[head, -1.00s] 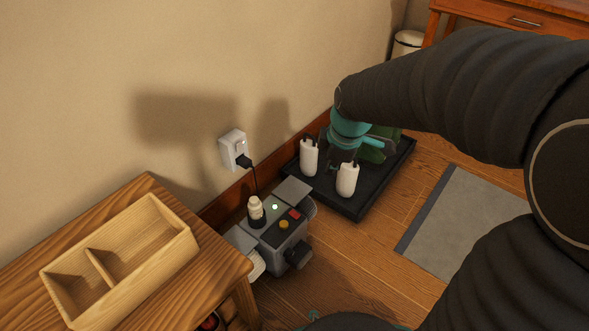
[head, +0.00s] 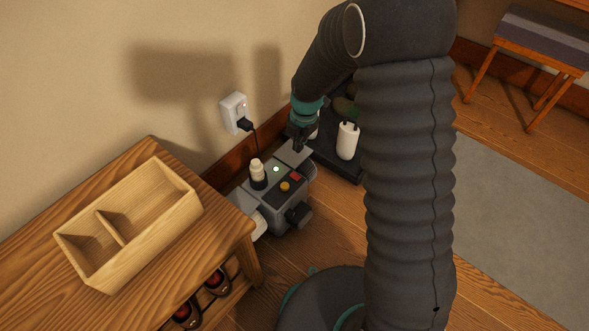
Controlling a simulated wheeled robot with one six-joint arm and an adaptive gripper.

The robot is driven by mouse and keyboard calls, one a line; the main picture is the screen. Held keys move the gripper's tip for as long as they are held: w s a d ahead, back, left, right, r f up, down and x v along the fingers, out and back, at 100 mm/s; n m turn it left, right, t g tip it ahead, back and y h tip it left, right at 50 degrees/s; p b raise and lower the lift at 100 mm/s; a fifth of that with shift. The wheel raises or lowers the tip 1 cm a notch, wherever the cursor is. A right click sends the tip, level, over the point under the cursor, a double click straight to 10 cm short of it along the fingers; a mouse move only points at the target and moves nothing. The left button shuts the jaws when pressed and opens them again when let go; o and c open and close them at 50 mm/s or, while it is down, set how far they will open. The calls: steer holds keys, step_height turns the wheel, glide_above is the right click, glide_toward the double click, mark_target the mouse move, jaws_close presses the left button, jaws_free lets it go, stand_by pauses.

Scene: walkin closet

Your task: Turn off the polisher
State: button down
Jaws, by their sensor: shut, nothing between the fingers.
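The polisher (head: 273,207) is a grey box on the floor by the wall, with a red button (head: 296,177), a yellow button (head: 285,186) and a lit green light (head: 276,169) on top. A white-capped bottle (head: 257,172) stands on its top. Its black cord runs up to a plug in the white wall outlet (head: 235,112), which has a small light. My gripper (head: 298,147) is shut and empty, pointing down just above and behind the polisher's far end. I cannot tell if it touches anything.
A wooden bench (head: 150,235) with a divided wooden box (head: 130,225) stands at the left, shoes (head: 187,316) below it. A black tray (head: 335,165) with a white bottle (head: 347,141) lies behind the polisher.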

mark_target(293, 175)
steer(key=f, duration=0.4)
steer(key=a+f, duration=0.1)
steer(key=f, duration=0.4)
steer(key=w+f+b, duration=0.1)
steer(key=f, duration=0.4)
steer(key=shift+a, duration=0.15)
steer(key=shift+r, duration=0.1)
